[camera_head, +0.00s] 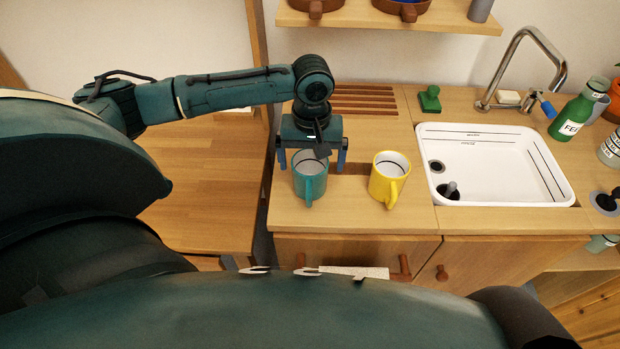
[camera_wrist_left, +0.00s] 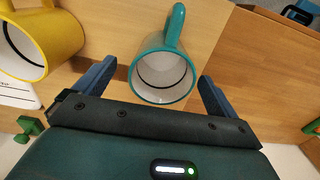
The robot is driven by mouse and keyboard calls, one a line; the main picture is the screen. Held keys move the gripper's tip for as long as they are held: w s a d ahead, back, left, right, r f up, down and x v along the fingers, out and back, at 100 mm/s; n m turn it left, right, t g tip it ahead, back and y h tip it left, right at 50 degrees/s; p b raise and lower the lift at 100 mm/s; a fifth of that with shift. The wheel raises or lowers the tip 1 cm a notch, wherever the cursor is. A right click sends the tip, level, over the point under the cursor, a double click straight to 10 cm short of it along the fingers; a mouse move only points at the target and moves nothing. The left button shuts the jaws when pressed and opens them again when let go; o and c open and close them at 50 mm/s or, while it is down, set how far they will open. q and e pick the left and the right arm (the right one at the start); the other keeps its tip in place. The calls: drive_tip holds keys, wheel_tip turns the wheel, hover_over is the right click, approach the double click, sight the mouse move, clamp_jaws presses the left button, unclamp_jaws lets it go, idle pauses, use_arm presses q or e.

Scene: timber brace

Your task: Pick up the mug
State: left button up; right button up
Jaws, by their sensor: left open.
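A teal mug (camera_head: 311,183) stands upright on the wooden counter, its handle facing the front edge. A yellow mug (camera_head: 387,183) stands upright to its right, also with its handle toward the front. My left gripper (camera_head: 312,166) is open above and just behind the teal mug. In the left wrist view the teal mug (camera_wrist_left: 163,78) lies between the two blue fingers of my left gripper (camera_wrist_left: 157,86), with space on both sides. The yellow mug (camera_wrist_left: 38,42) is outside the fingers at the left. My right gripper is not in view.
A white sink (camera_head: 500,190) with a tap (camera_head: 520,60) is to the right. A green stamp-like object (camera_head: 429,98) and wooden slats (camera_head: 358,101) lie behind the mugs. A shelf (camera_head: 400,22) hangs above. A green bottle (camera_head: 573,115) stands right of the sink.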

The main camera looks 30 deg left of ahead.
use_arm(q)
drive_tip(key=f, duration=0.4)
drive_tip(key=shift+s+f, duration=0.25)
drive_tip(key=shift+f, duration=0.15)
drive_tip(key=shift+c, duration=0.6)
drive_tip(key=c, duration=1.1)
drive_tip(key=shift+r, duration=0.1)
drive_tip(key=s+d+r+m+p, duration=0.1)
drive_tip(key=d+r+m, duration=0.2)
drive_tip(key=r, duration=0.5)
drive_tip(key=s+d+r+m+p, duration=0.1)
drive_tip(key=s+d+r+m, duration=0.1)
drive_tip(key=r, duration=0.6)
drive_tip(key=shift+s+d+m+p, duration=0.3)
drive_tip(key=shift+d+m, duration=0.4)
drive_tip(key=shift+d, duration=0.2)
